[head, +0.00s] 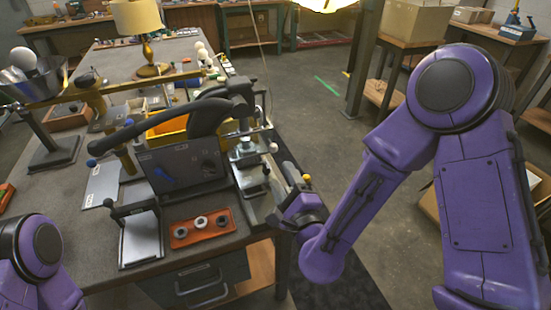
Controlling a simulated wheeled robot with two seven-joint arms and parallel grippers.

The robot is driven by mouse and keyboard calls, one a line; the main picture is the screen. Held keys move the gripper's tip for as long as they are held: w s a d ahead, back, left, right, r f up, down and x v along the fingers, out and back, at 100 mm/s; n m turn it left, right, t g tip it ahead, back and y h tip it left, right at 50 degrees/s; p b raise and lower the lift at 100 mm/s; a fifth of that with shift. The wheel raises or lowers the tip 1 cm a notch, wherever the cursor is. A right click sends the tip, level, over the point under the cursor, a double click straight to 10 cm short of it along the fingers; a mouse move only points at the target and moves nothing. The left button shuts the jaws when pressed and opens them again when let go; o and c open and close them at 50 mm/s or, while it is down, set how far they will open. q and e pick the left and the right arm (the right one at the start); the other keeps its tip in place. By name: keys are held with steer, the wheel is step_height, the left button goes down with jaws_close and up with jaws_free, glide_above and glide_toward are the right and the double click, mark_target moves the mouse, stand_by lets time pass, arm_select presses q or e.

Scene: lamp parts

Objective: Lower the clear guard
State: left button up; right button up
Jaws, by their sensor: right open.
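I cannot make out the clear guard for certain; it may be part of the bench press (246,155), which has metal parts and blue-tipped handles near the table's right edge. A dark upright panel (183,166) with a blue mark stands left of the press. My right gripper (299,194) is open, low beside the table's right edge, in front of the press and right of it. A small yellow knob (307,178) shows right by the gripper, and I cannot tell whether they touch. Of my left arm only purple links show at the lower left; its gripper is out of view.
A red tray (203,228) with several metal rings lies at the table's front. A small stand with a pale plate (141,240) is left of it. A thick black curved arm (160,125) spans above. A brass lamp (147,40) stands farther back.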

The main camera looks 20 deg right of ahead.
mark_target(274, 152)
steer(key=w+m+h+p, duration=0.1)
steer(key=w+m, duration=0.2)
steer(key=m, duration=0.2)
steer(key=w+m+h+p, duration=0.1)
steer(key=w+m, duration=0.2)
steer(key=m, duration=0.3)
steer(key=w+m+p, duration=0.1)
steer(key=w+m, duration=0.2)
steer(key=m, duration=0.2)
steer(key=shift+d+r+g+h, duration=0.2)
steer(key=shift+d+g+h, duration=0.2)
steer(key=shift+w+f, duration=0.1)
steer(key=shift+w, duration=0.3)
steer(key=shift+d, duration=0.1)
jaws_close()
step_height(274, 152, down, 5)
steer(key=b, duration=0.5)
steer(key=shift+f, duration=0.15)
steer(key=shift+s, duration=0.1)
